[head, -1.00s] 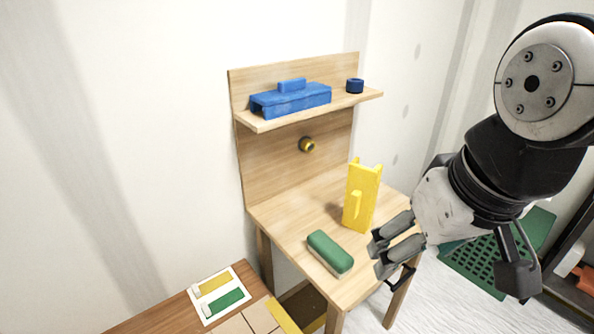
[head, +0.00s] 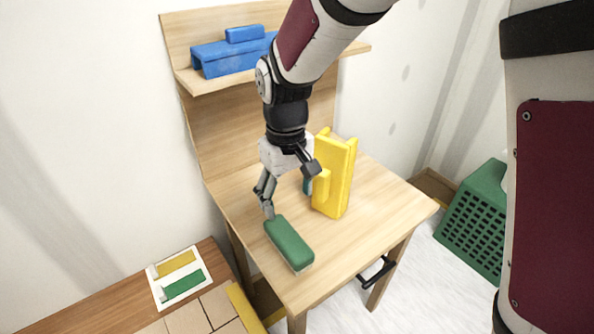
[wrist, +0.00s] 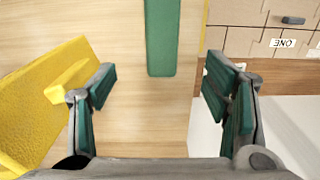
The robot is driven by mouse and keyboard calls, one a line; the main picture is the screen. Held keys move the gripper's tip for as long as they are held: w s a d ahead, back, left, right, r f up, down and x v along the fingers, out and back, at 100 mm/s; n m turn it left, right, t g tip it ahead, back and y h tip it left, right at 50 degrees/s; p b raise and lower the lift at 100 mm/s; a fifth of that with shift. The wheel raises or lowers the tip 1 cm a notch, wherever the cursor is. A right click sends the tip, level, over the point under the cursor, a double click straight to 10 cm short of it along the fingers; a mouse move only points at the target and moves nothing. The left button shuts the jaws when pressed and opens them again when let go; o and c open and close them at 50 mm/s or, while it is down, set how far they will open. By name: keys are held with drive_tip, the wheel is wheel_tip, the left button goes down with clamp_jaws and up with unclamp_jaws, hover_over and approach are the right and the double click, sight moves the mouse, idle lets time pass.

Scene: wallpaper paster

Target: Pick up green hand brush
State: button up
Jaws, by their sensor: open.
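The green hand brush (head: 288,243) lies on the small wooden table (head: 385,218), near its front left edge. In the wrist view the brush (wrist: 162,38) is a green bar at the top centre, beyond the fingertips and lined up between the fingers. My gripper (wrist: 165,85) is open, with green pads on its fingers and nothing between them. In the head view my gripper (head: 284,196) hangs over the table just behind the brush; my arm partly hides it. I cannot tell its exact height above the tabletop.
A yellow tool (head: 335,175) stands upright on the table right beside my gripper; it also shows in the wrist view (wrist: 45,95). A shelf behind holds a blue tool (head: 225,58). A brown bench with a picture card (head: 180,277) is at lower left. A green crate (head: 480,220) stands right.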

sight(288, 236)
wheel_tip(288, 236, down, 9)
drive_tip(key=shift+w+r+b, duration=0.1)
drive_tip(key=shift+r+b, duration=0.1)
drive_tip(key=shift+b, duration=0.25)
drive_tip(key=shift+s+a+f+b, duration=0.1)
drive_tip(key=shift+s+f+b, duration=0.05)
drive_tip(key=shift+f, duration=1.25)
drive_tip(key=shift+s+f+b, duration=0.1)
drive_tip(key=shift+f+b, duration=0.05)
drive_tip(key=shift+f, duration=1.25)
drive_tip(key=shift+c, duration=0.6)
drive_tip(key=c, duration=1.2)
